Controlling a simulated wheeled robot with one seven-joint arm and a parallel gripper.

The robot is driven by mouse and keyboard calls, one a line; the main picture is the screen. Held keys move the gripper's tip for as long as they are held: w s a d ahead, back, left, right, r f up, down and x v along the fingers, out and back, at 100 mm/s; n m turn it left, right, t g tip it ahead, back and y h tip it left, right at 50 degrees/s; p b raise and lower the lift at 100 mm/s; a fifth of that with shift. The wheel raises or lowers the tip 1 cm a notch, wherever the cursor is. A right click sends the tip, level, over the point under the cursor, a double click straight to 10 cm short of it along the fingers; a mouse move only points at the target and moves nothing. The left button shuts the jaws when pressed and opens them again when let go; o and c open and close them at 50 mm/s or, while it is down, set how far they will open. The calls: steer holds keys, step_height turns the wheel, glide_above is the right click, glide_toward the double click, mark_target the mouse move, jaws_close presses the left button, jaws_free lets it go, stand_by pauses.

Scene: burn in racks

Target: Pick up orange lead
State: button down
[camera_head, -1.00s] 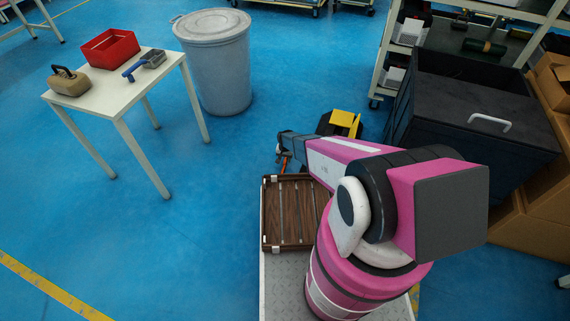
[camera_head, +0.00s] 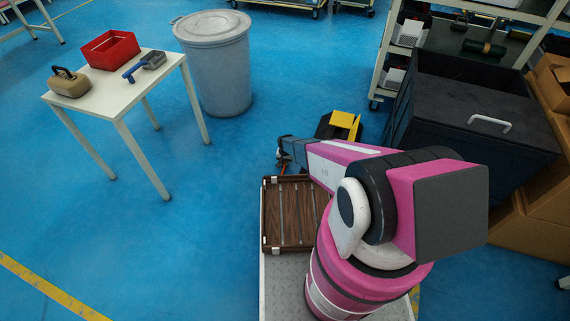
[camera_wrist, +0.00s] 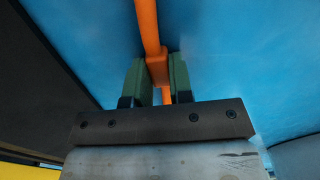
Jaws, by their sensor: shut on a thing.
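The orange lead (camera_wrist: 148,28) shows in the wrist view as an orange strip running up from between my fingers to the top edge. My gripper (camera_wrist: 157,78) is shut on it, with one green finger on each side of a thicker orange part. In the head view my gripper (camera_head: 281,160) is small and mostly hidden at the far end of my arm, beyond the wooden tray. A bit of orange shows there. The lead's far ends are out of sight.
A brown slatted tray (camera_head: 266,213) lies in front of my arm. A yellow and black object (camera_head: 342,119) stands just beyond the gripper. A dark bin (camera_head: 450,108) is at the right. A white table (camera_head: 118,97) and grey barrel (camera_head: 217,75) stand at the left. Blue floor between is clear.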

steer(key=shift+r, duration=0.75)
step_height(320, 180, up, 3)
steer(key=shift+s+f, duration=0.15)
steer(key=shift+f, duration=0.05)
steer(key=s+a+r, duration=0.7)
steer(key=s, duration=0.2)
